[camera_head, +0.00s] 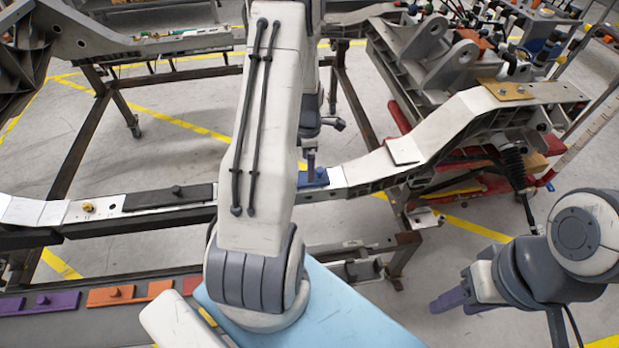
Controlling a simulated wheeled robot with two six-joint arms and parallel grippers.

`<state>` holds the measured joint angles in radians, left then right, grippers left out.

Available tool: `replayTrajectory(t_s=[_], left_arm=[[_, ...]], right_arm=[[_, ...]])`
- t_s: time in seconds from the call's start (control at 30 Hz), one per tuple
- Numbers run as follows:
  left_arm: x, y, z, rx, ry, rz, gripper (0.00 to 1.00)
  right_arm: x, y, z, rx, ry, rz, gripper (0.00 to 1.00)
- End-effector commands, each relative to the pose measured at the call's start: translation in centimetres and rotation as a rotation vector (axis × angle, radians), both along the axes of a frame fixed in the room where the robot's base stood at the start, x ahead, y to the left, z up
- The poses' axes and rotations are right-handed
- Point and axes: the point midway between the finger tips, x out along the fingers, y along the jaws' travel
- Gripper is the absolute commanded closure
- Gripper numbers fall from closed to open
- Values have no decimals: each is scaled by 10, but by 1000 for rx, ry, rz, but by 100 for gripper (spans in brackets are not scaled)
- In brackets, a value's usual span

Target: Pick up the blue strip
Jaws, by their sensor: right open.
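The blue strip (316,179) lies on the white chassis rail (365,170) near the middle of the view. Its left end is hidden behind my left arm. My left gripper (311,160) is mostly hidden behind that arm. Its dark fingers point down at the blue strip. I cannot tell whether they touch it or are open or shut. My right gripper (448,299) is open and empty at the lower right, over the floor, well away from the strip.
A black strip (170,196) lies on the rail to the left. Purple (42,303) and orange (115,294) strips lie on a dark surface at lower left. The raised chassis frame (470,110) and its brackets fill the upper right. Open floor lies near my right gripper.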

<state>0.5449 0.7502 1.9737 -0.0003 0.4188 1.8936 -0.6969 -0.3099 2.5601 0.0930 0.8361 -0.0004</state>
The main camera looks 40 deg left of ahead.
Motion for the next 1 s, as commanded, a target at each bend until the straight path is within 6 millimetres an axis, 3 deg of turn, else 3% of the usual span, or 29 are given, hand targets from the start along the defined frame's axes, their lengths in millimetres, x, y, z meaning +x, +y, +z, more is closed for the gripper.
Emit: replayTrajectory(t_s=[0.17,0.43,0.73,0.77,0.9,1.0], left_arm=[[0,0,-13,-1,2,-2,0],[2,1,-50,-1,1,-3,0],[3,2,-56,1,-2,-3,0],[2,2,-56,2,-1,-3,4],[2,2,-56,1,-1,-3,57],[3,2,-56,1,-2,-3,90]], right_arm=[[0,0,4,0,0,0,50],[0,0,11,0,0,0,50],[0,0,11,0,0,0,50],[0,0,11,0,0,0,50],[0,0,11,0,0,0,50],[0,0,11,0,0,0,50]])
